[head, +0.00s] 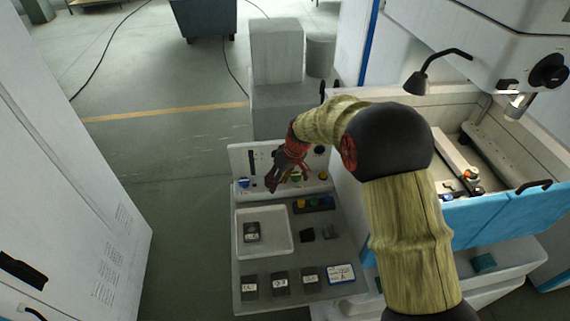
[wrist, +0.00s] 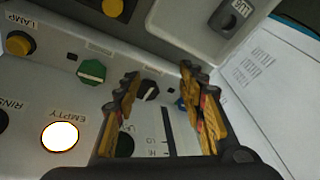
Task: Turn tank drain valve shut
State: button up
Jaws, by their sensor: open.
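The control panel (head: 238,160) stands upright at the back of a grey bench, with several knobs and buttons on it. My gripper (head: 285,178) is in front of it, open and empty, and hides part of it. In the wrist view a black knob (wrist: 148,89) shows between the open fingers (wrist: 160,76), nearer the left one; I see no contact. A green knob (wrist: 91,71) is left of the fingers. No drain valve label is readable, so I cannot tell which knob it is.
In the wrist view a white lamp (wrist: 59,137) marked EMPTY is lit, and a yellow button (wrist: 20,44) is marked LAMP. The bench holds a white tray (head: 240,246) and several dark blocks. A blue-fronted tank (head: 490,218) stands right; the floor at left is clear.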

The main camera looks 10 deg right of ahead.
jog(key=w+r+n+t, duration=0.1)
jog(key=w+r+n, duration=0.1)
jog(key=w+r, duration=0.15)
jog(key=shift+n, duration=0.3)
jog(key=shift+w+d+x, duration=0.1)
jog(key=shift+w+x, duration=0.05)
jog(key=shift+x, duration=1.3)
jog(key=shift+w+d+x, duration=0.1)
jog(key=shift+x, duration=1.35)
jog(key=shift+w+d+x, duration=0.1)
jog(key=shift+w+x, duration=0.05)
jog(key=shift+x, duration=1.3)
jog(key=shift+r, duration=0.1)
jog(key=shift+c, duration=0.5)
jog(key=c, duration=0.8)
